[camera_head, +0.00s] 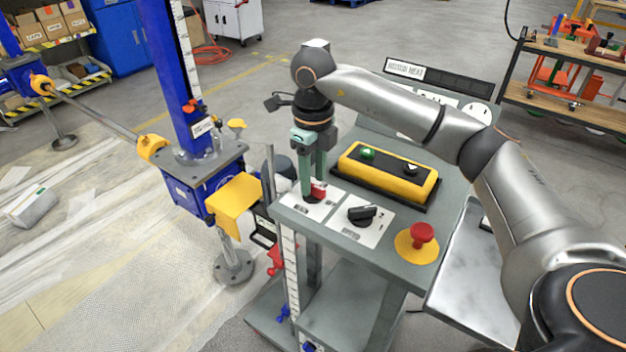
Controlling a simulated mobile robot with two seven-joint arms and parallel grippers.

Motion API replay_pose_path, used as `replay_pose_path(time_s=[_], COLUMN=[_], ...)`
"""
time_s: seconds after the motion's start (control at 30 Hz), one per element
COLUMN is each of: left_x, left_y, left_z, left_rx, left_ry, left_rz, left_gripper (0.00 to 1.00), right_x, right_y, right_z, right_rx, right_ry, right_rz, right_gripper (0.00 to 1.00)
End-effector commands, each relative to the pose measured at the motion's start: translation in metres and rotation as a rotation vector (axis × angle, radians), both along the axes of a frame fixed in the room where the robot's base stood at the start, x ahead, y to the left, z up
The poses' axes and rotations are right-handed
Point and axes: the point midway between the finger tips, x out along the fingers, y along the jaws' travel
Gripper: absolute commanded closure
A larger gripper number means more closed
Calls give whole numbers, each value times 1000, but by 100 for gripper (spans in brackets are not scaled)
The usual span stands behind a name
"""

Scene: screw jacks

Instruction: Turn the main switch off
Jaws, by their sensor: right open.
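A grey control console (390,258) stands in the middle. A small red switch handle (318,190) sits on a white plate at the console's front left corner; it looks like the main switch, though its label is too small to read. My right gripper (313,190) points down over this plate, its greenish fingers open and down at the red handle. The fingers partly hide the handle, and I cannot tell whether they touch it. A black rotary knob (362,214) sits on another white plate to the right. My left gripper is not in view.
A yellow button box (386,172) with green and black buttons lies behind the knob. A red mushroom button (422,234) on a yellow base is at the right. A blue screw jack (190,190) with a yellow part stands close on the left.

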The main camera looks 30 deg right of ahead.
Motion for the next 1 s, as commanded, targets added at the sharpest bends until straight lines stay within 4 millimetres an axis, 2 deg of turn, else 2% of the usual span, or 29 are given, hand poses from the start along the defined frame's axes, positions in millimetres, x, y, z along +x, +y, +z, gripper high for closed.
replay_pose_path(time_s=[0.3,0.5,0.7,1.0], left_x=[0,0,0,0], left_y=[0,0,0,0], left_z=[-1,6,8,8], left_rx=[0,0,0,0], left_ry=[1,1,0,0], left_rz=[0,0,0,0], left_gripper=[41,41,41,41], right_x=[1,0,0,0], right_y=[0,0,0,0], right_z=[73,102,111,111], right_rx=[0,0,1,1], right_ry=[-6,-3,-2,-1], right_rz=[0,0,-1,-1], right_gripper=[52,52,52,52])
